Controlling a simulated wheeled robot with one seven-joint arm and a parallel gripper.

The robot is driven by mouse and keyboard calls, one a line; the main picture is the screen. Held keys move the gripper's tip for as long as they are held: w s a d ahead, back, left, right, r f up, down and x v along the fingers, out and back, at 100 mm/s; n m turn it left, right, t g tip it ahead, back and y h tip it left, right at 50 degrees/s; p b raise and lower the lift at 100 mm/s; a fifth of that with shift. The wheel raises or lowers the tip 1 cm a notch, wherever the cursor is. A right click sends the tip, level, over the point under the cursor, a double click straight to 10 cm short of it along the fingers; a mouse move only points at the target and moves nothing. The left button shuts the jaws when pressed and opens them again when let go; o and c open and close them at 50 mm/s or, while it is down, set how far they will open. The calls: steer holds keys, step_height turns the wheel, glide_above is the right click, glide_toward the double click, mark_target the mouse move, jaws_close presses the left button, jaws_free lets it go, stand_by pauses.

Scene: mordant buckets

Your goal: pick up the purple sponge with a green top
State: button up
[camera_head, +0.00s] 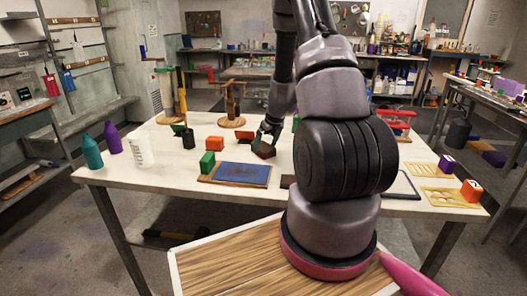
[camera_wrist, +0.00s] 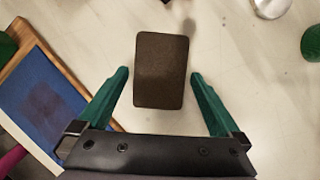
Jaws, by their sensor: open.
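In the wrist view a dark brown block (camera_wrist: 162,45) with rounded corners lies between the two green fingertips of my gripper (camera_wrist: 160,78). There is space on both sides of it, and neither finger is seen touching it. In the head view my gripper (camera_head: 268,132) points down over the same dark block (camera_head: 264,151) on the white table. Its top looks brown, and I cannot make out a green top on it. A small purple block (camera_head: 446,162) with a pale mark sits at the table's right side. I cannot tell which thing is the sponge.
A blue panel in a wooden frame (camera_head: 240,173) lies left of the dark block, with a green block (camera_head: 207,160) on its left edge. My arm hides the table's middle right.

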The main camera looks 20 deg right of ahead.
mark_target(265, 147)
steer(key=shift+w+f, duration=0.25)
steer(key=shift+f, duration=0.35)
steer(key=c, duration=1.3)
steer(key=shift+r, duration=0.1)
steer(key=shift+r, duration=4.9)
steer(key=o, duration=0.5)
steer(key=shift+c, duration=1.2)
